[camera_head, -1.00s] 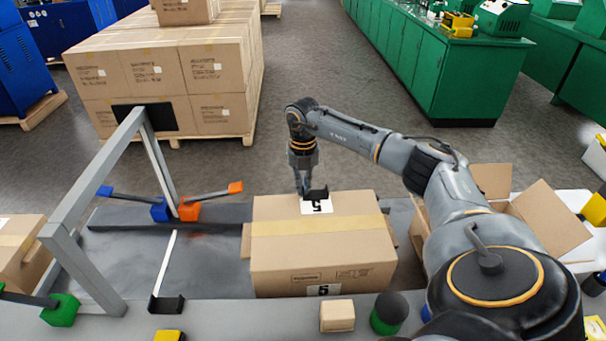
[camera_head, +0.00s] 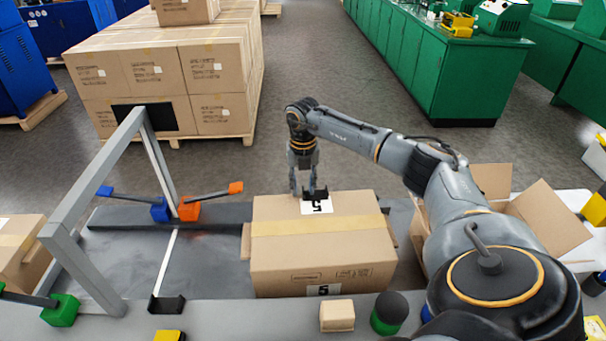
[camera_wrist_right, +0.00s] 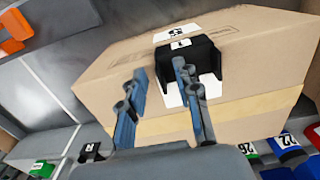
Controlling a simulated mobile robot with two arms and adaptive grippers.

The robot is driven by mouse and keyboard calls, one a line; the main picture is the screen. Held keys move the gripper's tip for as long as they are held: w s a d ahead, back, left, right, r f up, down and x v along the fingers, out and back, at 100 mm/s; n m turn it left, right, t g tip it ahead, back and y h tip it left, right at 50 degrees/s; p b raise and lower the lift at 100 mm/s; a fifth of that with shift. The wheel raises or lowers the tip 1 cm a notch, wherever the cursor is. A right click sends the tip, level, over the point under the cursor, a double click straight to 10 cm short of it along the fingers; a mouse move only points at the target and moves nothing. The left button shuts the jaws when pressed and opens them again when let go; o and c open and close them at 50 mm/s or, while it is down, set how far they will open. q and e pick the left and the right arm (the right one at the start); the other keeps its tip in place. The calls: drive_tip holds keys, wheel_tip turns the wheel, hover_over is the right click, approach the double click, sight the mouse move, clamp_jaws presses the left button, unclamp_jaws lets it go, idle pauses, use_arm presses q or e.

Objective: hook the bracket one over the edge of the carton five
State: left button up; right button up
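Carton five (camera_head: 330,262) is a closed brown box with tape along its top and labels reading 5. It also shows in the wrist view (camera_wrist_right: 110,75). Bracket one (camera_head: 316,195) is a small black piece at the carton's far top edge, beside the white label. In the wrist view the bracket (camera_wrist_right: 205,52) bears a 1 and lies across that edge; its underside is hidden. My right gripper (camera_head: 303,192) is above the far edge. Its fingers (camera_wrist_right: 155,80) are apart, one close beside the bracket, with nothing between them. My left gripper is not in view.
A grey frame (camera_head: 85,180) stands over the belt on the left. Another black bracket (camera_head: 167,304) lies at the belt's near edge. A cream block (camera_head: 337,316) and green-black knob (camera_head: 388,313) stand in front of the carton. An open box (camera_head: 545,215) is at right.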

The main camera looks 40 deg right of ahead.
wheel_tip(320, 180, up, 12)
idle(0.5)
idle(0.3)
